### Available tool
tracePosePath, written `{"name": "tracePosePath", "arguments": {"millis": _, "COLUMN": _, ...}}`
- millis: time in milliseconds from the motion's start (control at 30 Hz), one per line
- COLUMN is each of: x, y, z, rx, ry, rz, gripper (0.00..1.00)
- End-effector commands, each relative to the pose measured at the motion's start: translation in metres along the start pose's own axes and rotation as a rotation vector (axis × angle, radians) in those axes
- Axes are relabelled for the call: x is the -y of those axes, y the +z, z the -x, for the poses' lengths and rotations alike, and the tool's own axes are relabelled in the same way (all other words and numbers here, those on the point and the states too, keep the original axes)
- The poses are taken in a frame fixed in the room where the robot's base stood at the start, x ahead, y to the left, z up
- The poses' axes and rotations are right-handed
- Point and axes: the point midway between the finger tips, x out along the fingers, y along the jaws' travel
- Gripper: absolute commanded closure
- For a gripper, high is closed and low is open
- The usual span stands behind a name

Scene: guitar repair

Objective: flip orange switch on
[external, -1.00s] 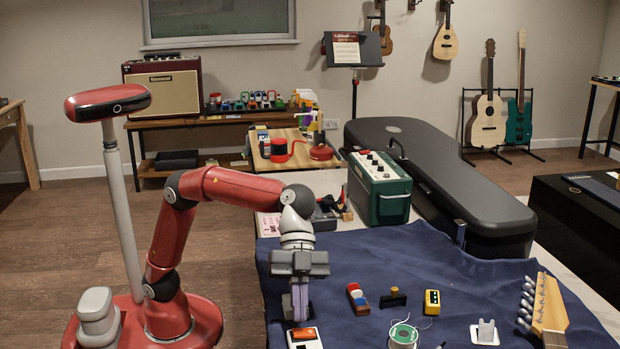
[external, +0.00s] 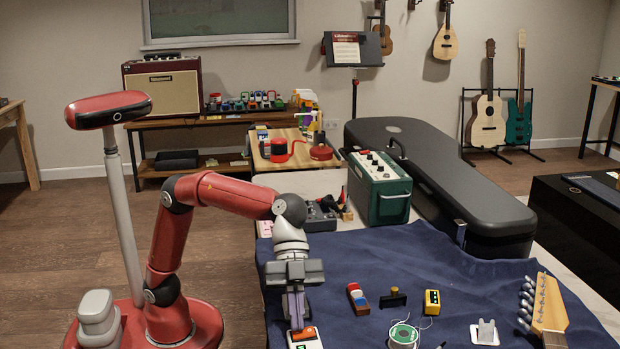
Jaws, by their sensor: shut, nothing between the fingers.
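The orange switch (external: 303,334) sits on a small white plate at the front left of the blue cloth.
The blue cloth (external: 365,258) holds a red and blue block (external: 358,299), a yellow box (external: 432,302), a solder spool (external: 403,336), a white stand (external: 485,332) and a guitar headstock (external: 547,305). A green amplifier (external: 380,190) and black case (external: 440,180) stand behind.

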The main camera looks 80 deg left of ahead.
Motion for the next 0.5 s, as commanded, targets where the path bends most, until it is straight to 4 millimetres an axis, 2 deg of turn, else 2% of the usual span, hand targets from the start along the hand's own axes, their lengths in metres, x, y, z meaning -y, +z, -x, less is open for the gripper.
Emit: {"name": "tracePosePath", "arguments": {"millis": 500, "x": 0.018, "y": 0.001, "z": 0.000, "rx": 0.008, "ry": 0.001, "rz": 0.004, "gripper": 1.00}}
